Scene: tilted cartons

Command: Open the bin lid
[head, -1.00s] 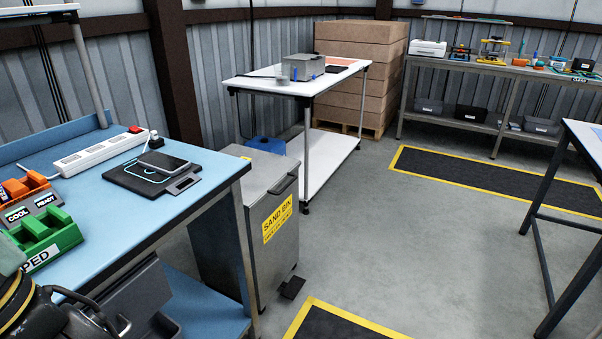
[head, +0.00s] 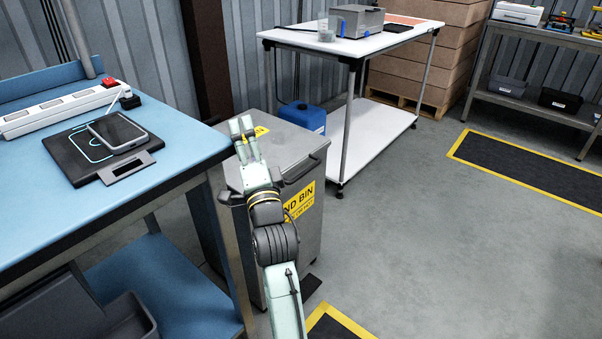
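The grey metal sand bin (head: 307,245) stands on the floor beside the blue workbench, with a yellow label on its front. Its flat lid (head: 292,142) is down. A dark bar handle (head: 303,168) runs along the lid's front edge, partly behind my arm. A dark pedal (head: 311,286) sits at the bin's foot. My gripper (head: 241,125) overlaps the left part of the lid in the head view, left of the handle. Its two fingers point away from the camera, with a narrow gap showing between them. How far they are apart, and whether they touch the lid, I cannot tell.
The blue workbench (head: 60,215) is close on the bin's left, with a phone (head: 117,133) on a dark pad and a power strip. A white table (head: 375,38) stands behind the bin, with a blue container (head: 302,117) near its leg.

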